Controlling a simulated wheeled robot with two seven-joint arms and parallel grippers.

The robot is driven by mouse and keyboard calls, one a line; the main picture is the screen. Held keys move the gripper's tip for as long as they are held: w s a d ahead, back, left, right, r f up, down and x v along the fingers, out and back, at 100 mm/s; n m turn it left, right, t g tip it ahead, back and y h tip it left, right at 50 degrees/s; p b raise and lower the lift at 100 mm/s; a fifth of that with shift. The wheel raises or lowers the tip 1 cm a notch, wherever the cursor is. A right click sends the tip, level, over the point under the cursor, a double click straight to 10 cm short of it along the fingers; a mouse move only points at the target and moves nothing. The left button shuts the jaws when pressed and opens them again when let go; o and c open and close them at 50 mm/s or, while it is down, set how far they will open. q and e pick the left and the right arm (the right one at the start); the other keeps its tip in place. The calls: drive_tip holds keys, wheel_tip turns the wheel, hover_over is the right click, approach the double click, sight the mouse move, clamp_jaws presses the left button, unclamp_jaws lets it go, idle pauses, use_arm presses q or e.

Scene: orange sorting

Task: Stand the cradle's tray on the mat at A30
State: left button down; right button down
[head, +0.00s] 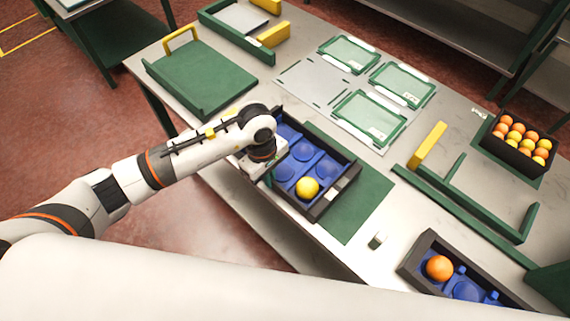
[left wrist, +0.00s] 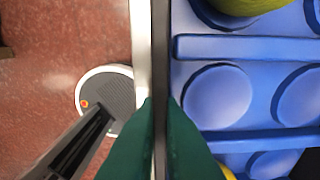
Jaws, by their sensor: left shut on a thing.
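A black-walled tray (head: 333,202) with a blue dimpled insert is at the table's near edge, over or on a dark green mat (head: 365,205). One yellow fruit (head: 307,187) sits in its near right pocket; the other visible pockets are empty. My left gripper (head: 266,172) is at the tray's left near wall. In the left wrist view its green fingertips (left wrist: 160,140) close on the dark tray wall (left wrist: 160,50), beside the blue insert (left wrist: 218,97). I cannot tell whether the tray touches the mat. No A30 label is readable. My right gripper is out of view.
Another black tray (head: 408,268) with an orange is at the lower right. A box (head: 513,160) of oranges stands at the far right. Green frames with yellow handles (head: 428,146) stand right and at the back. Pale green trays (head: 369,118) lie mid-back. A small white block (head: 377,240) lies near the front.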

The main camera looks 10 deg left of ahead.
use_arm(q)
wheel_tip(320, 180, up, 9)
drive_tip(key=shift+w+f+b, duration=0.1)
drive_tip(key=shift+b, duration=0.9)
drive_tip(key=shift+r, duration=0.65)
drive_tip(key=s+a+r+m+y, duration=0.1)
drive_tip(key=s+a+r+m, duration=0.2)
drive_tip(key=s+a+m, duration=0.2)
drive_tip(key=a+m, duration=0.3)
drive_tip(key=m, duration=0.3)
drive_tip(key=shift+a+g, duration=0.3)
